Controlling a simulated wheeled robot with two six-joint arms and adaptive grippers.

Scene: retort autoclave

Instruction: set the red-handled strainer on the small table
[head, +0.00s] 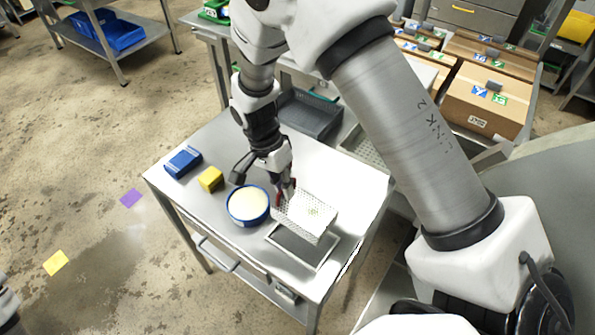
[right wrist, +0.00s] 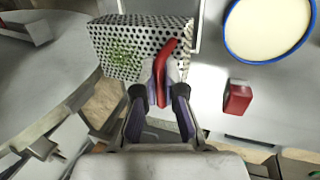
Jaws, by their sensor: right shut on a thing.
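The strainer (head: 306,214) is a pale perforated box with a red handle (right wrist: 167,72). My right gripper (head: 286,188) is shut on the red handle, which also shows between its fingers in the right wrist view (right wrist: 165,90). The strainer is over the small table (head: 225,148), partly above a rectangular pale tray or frame (head: 318,262). It looks raised, but I cannot tell whether any edge touches. Green bits show on its perforated face in the right wrist view. My left gripper is not in view.
A blue-rimmed bowl (head: 248,222) with cream contents stands just left of the strainer. A yellow block (head: 210,179) and a blue box (head: 183,162) lie farther left. A red block-like thing (right wrist: 238,97) shows in the right wrist view. Cardboard boxes (head: 487,97) stand behind.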

